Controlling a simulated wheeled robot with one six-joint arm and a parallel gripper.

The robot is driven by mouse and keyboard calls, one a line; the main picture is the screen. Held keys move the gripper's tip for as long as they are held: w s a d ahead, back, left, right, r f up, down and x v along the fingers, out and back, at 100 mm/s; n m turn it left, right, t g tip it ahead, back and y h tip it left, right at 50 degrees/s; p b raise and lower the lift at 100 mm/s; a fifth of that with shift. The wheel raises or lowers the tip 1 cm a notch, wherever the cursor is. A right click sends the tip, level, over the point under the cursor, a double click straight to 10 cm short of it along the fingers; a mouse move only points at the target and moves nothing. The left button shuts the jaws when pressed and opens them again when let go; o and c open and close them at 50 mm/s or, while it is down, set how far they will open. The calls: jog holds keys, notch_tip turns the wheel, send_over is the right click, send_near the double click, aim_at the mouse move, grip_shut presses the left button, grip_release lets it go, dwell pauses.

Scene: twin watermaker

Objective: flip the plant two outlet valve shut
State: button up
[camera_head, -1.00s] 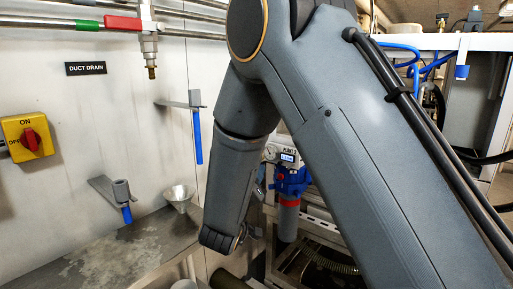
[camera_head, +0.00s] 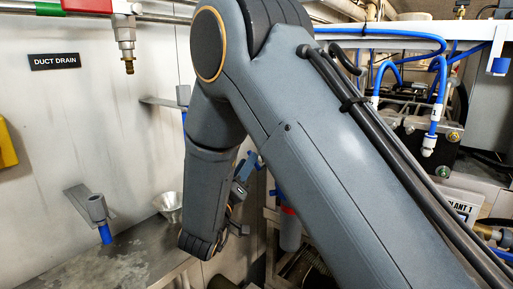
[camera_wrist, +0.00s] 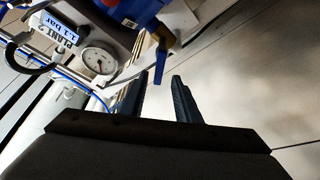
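In the wrist view a blue valve lever (camera_wrist: 160,64) hangs from a brass fitting (camera_wrist: 158,34) beside the blue housing. A white panel carries the label "PLANT 2" (camera_wrist: 50,30), a display reading 1.1 bar (camera_wrist: 62,33) and a round gauge (camera_wrist: 98,57). My gripper (camera_wrist: 158,80) is open, its two dark fingers apart and empty. The lever shows just beyond the fingertips, in line with the gap; I cannot tell whether it touches them. In the head view my arm hides most of the plant two unit; a blue part (camera_head: 248,164) shows past my wrist.
A steel bench (camera_head: 125,262) with a metal funnel (camera_head: 168,204) stands at the left, below the "DUCT DRAIN" sign (camera_head: 54,62). A "PLANT 1" label (camera_head: 462,209), blue hoses (camera_head: 438,75) and fittings are at the right. Bare floor (camera_wrist: 270,90) shows in the wrist view.

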jog(key=p+x, duration=0.1)
jog(key=x, duration=0.6)
jog(key=shift+w+d, duration=0.2)
jog(key=shift+d, duration=0.15)
jog(key=shift+r, duration=0.1)
grip_shut()
